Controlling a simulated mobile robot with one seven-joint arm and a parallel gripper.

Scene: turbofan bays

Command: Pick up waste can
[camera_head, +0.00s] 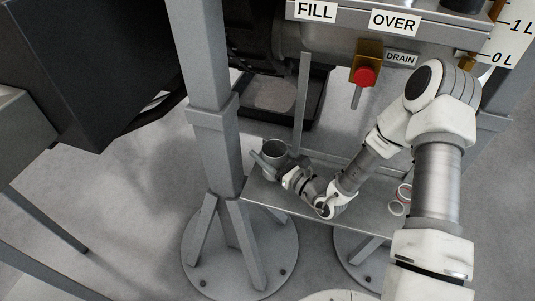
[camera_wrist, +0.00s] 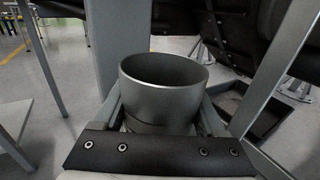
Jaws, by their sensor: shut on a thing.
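The waste can is a grey, open-topped metal cylinder (camera_wrist: 165,105), upright and close in front of the camera in the wrist view. In the head view the can (camera_head: 274,150) is at the left end of the grey shelf (camera_head: 312,207). My gripper (camera_head: 268,160) reaches it from the right in the head view. In the wrist view its two fingers (camera_wrist: 160,115) lie along the can's left and right sides, shut on it. The can's lower part is hidden by the gripper, so I cannot tell whether it touches the shelf.
A grey post (camera_head: 211,100) stands just left of the can. A red drain knob (camera_head: 365,76) is above the shelf. A red-and-white roll-like item (camera_head: 400,199) lies to the right. A black tray (camera_head: 305,105) is on the floor behind.

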